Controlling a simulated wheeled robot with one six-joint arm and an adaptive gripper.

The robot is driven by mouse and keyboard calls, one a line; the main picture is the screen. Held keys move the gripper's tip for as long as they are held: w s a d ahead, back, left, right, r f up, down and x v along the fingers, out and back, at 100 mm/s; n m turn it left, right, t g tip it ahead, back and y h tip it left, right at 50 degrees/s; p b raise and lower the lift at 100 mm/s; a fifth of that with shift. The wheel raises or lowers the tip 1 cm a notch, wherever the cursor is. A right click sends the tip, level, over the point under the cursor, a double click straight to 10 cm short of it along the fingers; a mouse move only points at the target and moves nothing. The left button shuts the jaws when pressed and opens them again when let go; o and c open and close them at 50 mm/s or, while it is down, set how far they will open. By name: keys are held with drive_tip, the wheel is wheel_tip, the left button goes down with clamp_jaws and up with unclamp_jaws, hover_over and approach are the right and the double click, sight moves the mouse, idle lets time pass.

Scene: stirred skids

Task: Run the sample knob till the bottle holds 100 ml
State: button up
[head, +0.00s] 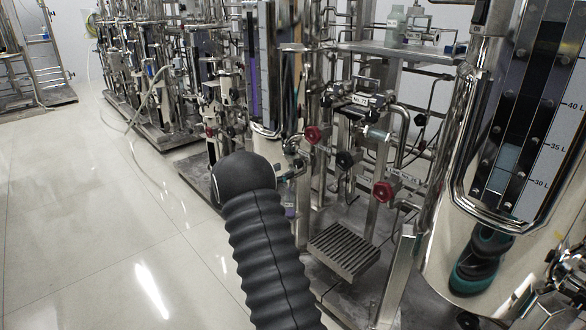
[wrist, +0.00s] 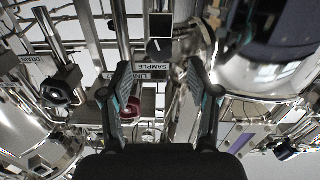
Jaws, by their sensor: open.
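In the wrist view my gripper (wrist: 158,66) is open and empty, its two dark fingers apart. An upside-down SAMPLE label (wrist: 150,66) shows between the fingertips. A red knob (wrist: 131,107) lies beyond the fingers, partly behind the left one. In the head view a pale bottle (head: 396,22) stands on a metal shelf; its level cannot be read, and whether it is the sample bottle is unclear. My gripper is not visible there.
Red knobs (head: 384,191) and a black knob (head: 346,159) sit among pipes above a slotted grate (head: 345,250). A polished vessel with a litre scale (head: 545,140) stands right. A black knob (wrist: 60,88) is by the DRAIN label. Open floor (head: 95,220) lies left.

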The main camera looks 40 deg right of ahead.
sight(296, 165)
drive_tip(key=shift+w+d, duration=0.2)
drive_tip(key=shift+d, duration=2.5)
drive_tip(key=shift+c, duration=0.3)
drive_tip(key=c, duration=1.1)
drive_tip(key=shift+r, duration=0.1)
